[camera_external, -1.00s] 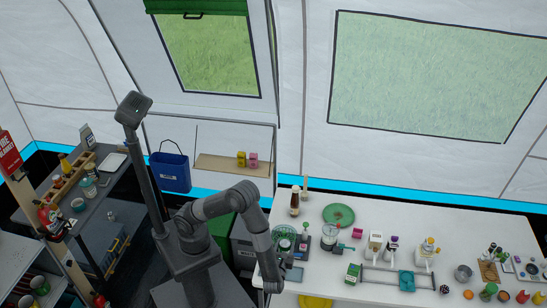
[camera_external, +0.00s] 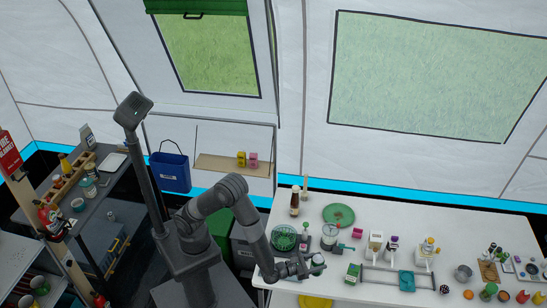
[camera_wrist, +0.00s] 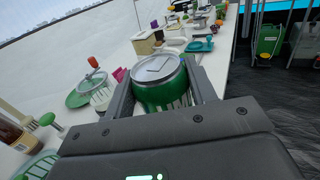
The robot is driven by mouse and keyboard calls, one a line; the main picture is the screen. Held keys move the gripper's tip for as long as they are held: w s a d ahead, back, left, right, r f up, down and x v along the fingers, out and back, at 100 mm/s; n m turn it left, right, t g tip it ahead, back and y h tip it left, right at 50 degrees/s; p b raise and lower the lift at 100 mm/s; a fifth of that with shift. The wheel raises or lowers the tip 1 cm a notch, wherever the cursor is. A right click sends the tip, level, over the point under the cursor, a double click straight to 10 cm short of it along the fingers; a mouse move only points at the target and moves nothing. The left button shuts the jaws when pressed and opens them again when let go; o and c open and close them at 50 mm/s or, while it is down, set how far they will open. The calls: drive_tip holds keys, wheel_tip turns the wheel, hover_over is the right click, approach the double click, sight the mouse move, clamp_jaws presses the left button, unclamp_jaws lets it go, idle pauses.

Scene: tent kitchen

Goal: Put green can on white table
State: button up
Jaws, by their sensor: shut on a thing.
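My gripper (camera_external: 308,265) is shut on the green can (camera_wrist: 165,93), with one finger on each side of it. In the wrist view the can shows a silver lid and a green body with pale stripes. In the external view the can (camera_external: 318,260) is a small shape at the gripper's tip, by the front left part of the white table (camera_external: 450,215). I cannot tell whether the can's base touches the table.
A green-and-white carton (camera_external: 352,273) stands just right of the can. A glass jar (camera_external: 329,237), a green plate (camera_external: 339,214) and a green wire basket (camera_external: 284,238) are behind it. A grey rack (camera_external: 385,279) lies further right. The table's back right is clear.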

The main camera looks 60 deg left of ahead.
drive_tip(key=shift+w+a+f, duration=0.45)
drive_tip(key=shift+w+f, duration=1.1)
drive_tip(key=shift+f, duration=0.1)
drive_tip(key=shift+w+a+f, duration=0.45)
drive_tip(key=shift+w+f, duration=1.1)
drive_tip(key=shift+f, duration=0.05)
drive_tip(key=shift+w+a+f, duration=0.45)
drive_tip(key=shift+w+f, duration=1.1)
drive_tip(key=shift+f, duration=0.1)
drive_tip(key=o, duration=0.9)
drive_tip(key=shift+f, duration=0.15)
drive_tip(key=shift+o, duration=0.2)
